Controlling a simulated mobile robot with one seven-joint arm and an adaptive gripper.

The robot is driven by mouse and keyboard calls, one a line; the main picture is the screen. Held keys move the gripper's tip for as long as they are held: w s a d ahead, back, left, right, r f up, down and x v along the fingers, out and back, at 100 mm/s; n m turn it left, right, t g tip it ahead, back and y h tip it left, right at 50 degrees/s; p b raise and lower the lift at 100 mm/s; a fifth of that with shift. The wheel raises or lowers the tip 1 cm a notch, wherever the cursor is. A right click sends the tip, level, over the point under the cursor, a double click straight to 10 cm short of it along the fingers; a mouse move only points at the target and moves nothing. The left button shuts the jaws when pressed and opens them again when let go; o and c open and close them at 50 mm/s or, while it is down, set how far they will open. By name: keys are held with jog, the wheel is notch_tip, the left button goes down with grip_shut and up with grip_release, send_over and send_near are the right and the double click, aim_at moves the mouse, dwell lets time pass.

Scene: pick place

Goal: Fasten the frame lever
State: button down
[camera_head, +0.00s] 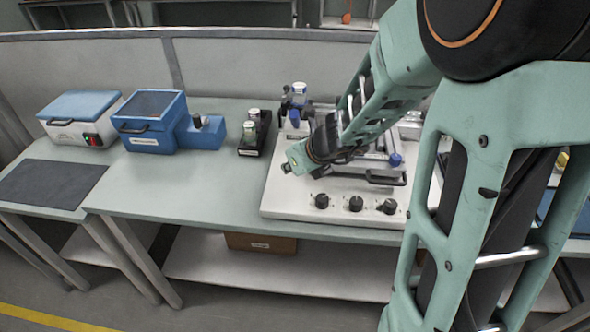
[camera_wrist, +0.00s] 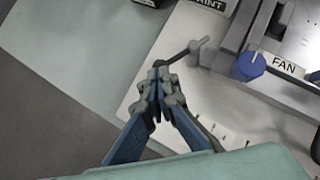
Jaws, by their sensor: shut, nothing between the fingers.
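My gripper (camera_wrist: 158,92) is shut and empty, pointing at the left part of the white panel (camera_wrist: 180,105). In the head view my gripper (camera_head: 288,168) hangs over the left side of the same panel (camera_head: 285,200). A thin dark lever (camera_wrist: 184,52) lies just beyond the fingertips in the wrist view, its end close to them. I cannot tell whether they touch. I see no label naming it as the frame lever. A grey metal frame or rail (camera_wrist: 235,35) stands right of it. My arm hides much of the panel in the head view.
A blue knob (camera_wrist: 250,65) sits beside a FAN label (camera_wrist: 284,66). Three black knobs (camera_head: 356,204) line the panel's front, with a black handle (camera_head: 386,177) behind. Blue boxes (camera_head: 150,120) and a black holder (camera_head: 254,135) stand left. The bench between (camera_head: 200,190) is clear.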

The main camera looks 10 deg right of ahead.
jog(key=shift+w+a+b, duration=0.25)
jog(key=shift+a, duration=0.25)
jog(key=shift+w+a+b, duration=0.2)
jog(key=shift+w+a, duration=0.05)
jog(key=shift+a, duration=0.2)
jog(key=shift+w+a+m+t+h, duration=0.3)
jog(key=shift+m+h, duration=0.1)
jog(key=shift+m, duration=0.3)
jog(key=shift+a+m+h+b, duration=0.2)
jog(key=shift+m+h+b, duration=0.15)
jog(key=shift+m, duration=0.25)
jog(key=shift+w+a+m+h, duration=0.15)
jog(key=shift+w+m+h, duration=0.1)
jog(key=shift+m+h, duration=0.4)
jog(key=shift+w+a+m+h, duration=0.15)
jog(key=shift+m+h, duration=0.25)
jog(key=shift+m, duration=0.45)
jog(key=shift+w+a+m+h+b, duration=0.15)
jog(key=shift+w+m+h, duration=0.2)
jog(key=shift+m+h, duration=0.4)
jog(key=shift+w+a+m+h+b, duration=0.15)
jog(key=shift+w+m+h, duration=0.25)
jog(key=shift+m, duration=0.55)
jog(key=shift+s, duration=0.1)
jog(key=shift+d, duration=0.25)
